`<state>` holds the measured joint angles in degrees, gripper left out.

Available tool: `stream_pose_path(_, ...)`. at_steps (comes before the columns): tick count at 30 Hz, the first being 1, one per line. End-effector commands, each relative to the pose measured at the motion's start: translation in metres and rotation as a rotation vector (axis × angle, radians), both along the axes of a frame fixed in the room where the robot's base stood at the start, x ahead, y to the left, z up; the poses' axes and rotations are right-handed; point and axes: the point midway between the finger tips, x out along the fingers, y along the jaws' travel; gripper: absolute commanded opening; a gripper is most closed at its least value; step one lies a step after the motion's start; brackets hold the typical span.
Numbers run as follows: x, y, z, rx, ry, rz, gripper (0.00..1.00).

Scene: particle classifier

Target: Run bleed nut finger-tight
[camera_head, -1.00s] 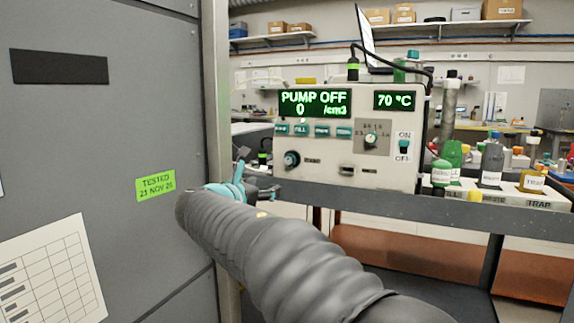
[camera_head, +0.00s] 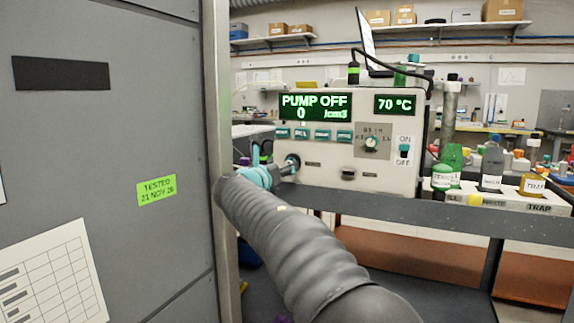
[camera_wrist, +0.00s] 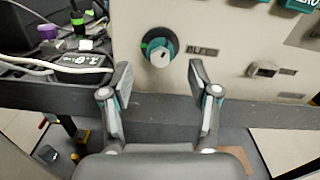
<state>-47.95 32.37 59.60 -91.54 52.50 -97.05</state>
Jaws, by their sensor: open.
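The bleed nut is a round pale knob on a dark collar with a green mark (camera_wrist: 159,50), low on the left of the instrument's front panel. A blurred label sits to its right. In the head view the nut (camera_head: 292,163) is partly covered by my gripper (camera_head: 279,169). In the wrist view my gripper (camera_wrist: 160,78) is open and empty. Its two fingers stand apart, and the nut shows between and just beyond their tips. I see no clear contact with it.
The instrument (camera_head: 350,120) reads PUMP OFF, 0 /cm3 and 70 °C. It stands on a dark bench. A grey cabinet (camera_head: 105,120) fills the left. Bottles (camera_head: 491,165) stand to the right. In the wrist view, cables and a small display box (camera_wrist: 80,62) lie left of the nut.

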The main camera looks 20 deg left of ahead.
Motion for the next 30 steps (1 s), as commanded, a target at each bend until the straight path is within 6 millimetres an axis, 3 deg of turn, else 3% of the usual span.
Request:
stream_pose_path(3,0.019,-0.002,0.000,0.000,0.001,-0.001,0.60)
stream_pose_path(9,0.036,-0.002,0.000,-0.001,0.000,0.001,0.60)
stream_pose_path(20,0.039,-0.003,0.000,0.000,0.000,0.001,0.60)
stream_pose_path(27,0.039,-0.003,0.000,0.000,0.000,0.001,0.00)
stream_pose_path(30,0.039,-0.003,0.000,0.001,0.000,0.001,0.00)
